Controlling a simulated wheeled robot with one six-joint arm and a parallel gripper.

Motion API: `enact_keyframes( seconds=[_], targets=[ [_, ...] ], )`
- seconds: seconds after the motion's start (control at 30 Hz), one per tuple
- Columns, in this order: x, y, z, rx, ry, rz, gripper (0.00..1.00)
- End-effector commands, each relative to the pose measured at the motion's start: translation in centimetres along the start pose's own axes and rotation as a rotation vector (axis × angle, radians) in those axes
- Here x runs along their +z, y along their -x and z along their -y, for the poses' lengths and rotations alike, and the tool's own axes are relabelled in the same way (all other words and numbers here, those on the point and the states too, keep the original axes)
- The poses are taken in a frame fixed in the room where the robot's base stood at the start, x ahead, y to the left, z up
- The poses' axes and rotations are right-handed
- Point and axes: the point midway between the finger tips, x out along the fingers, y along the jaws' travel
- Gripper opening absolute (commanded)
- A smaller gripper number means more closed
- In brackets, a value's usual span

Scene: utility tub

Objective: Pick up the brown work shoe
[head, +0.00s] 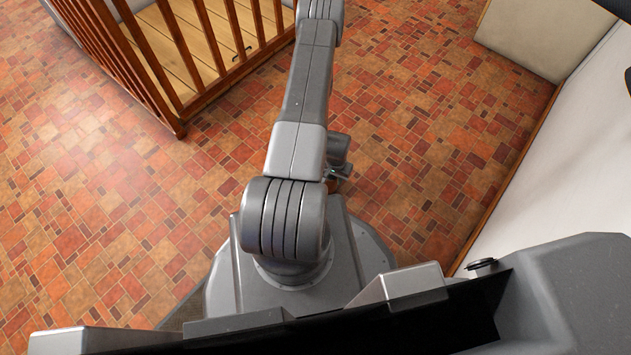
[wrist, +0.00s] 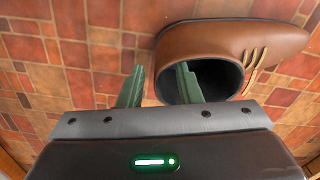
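The brown work shoe (wrist: 205,37) lies on the tiled floor in the upper right of the wrist view. Its dark opening faces my gripper, its toe points right, and pale laces show on its side. My gripper (wrist: 159,68) is open, with its two green fingers apart. The right finger overlaps the shoe's opening, and the left finger is outside the shoe over bare tile. The near left rim of the shoe shows between them. I cannot tell whether either finger touches it. In the head view my arm hides most of the gripper, and the shoe cannot be made out clearly.
A wooden railing (head: 180,60) encloses a plank floor (head: 205,45) at the upper left of the head view. A white wall (head: 560,150) runs along the right, with a beige panel (head: 530,35) behind. Tiled floor (head: 90,190) is clear at left.

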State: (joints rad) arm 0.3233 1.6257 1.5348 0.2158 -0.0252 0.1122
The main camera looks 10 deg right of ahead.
Motion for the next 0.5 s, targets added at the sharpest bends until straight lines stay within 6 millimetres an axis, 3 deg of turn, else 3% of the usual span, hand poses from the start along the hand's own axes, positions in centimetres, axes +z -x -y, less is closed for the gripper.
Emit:
enact_keyframes(
  seconds=[0.03,0.13,0.17,0.5],
  targets=[
    [0.0,0.0,0.0,0.0,0.0,0.0,0.21],
    [0.01,0.0,-0.01,0.0,0.0,0.0,0.02],
    [0.01,0.0,-0.01,0.0,0.0,0.0,0.0],
    [0.04,-0.01,-0.02,0.0,0.0,0.001,0.0]
  ],
)
